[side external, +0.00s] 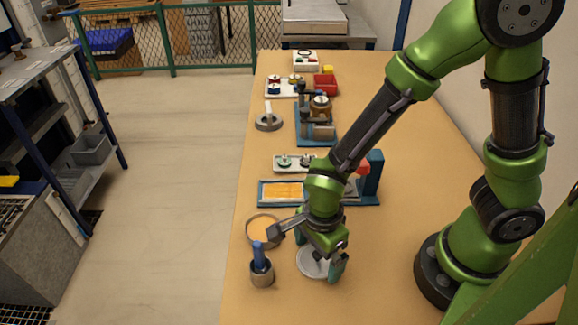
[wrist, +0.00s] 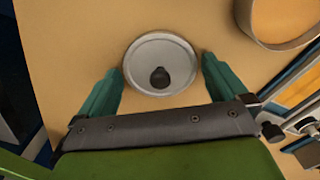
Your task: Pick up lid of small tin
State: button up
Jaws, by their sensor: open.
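The tin lid (wrist: 160,52) is a round, silver-grey disc with a dark knob (wrist: 159,77) at its middle, seen from above in the wrist view. In the side external view the lid (side external: 313,262) lies at the near end of the table, partly hidden by my gripper (side external: 318,256). In the wrist view my gripper (wrist: 163,82) is open, with one green finger on each side of the lid's near part. The fingers look clear of the rim. I cannot tell whether a tin body is under the lid.
A round ring-like container (side external: 263,228) stands left of my gripper, its rim (wrist: 250,30) also in the wrist view. A cup with a blue-handled tool (side external: 261,272) stands near the table's left edge. A blue-framed tray (side external: 283,193) and fixtures lie farther back. Bare table lies in front.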

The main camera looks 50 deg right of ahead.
aim_at(317, 253)
jog(key=shift+c, duration=0.5)
jog(key=c, duration=0.6)
notch_tip(317, 253, up, 9)
jog(key=shift+f, duration=0.1)
jog(key=shift+c, duration=0.2)
jog(key=shift+w+d+r, duration=0.1)
jog(key=shift+d+r, duration=0.05)
jog(key=shift+r, duration=0.05)
jog(key=w+a+n, duration=0.3)
jog(key=w+n, duration=0.1)
jog(key=w, duration=0.8)
jog(key=shift+a+f, duration=0.2)
jog(key=shift+f, duration=2.4)
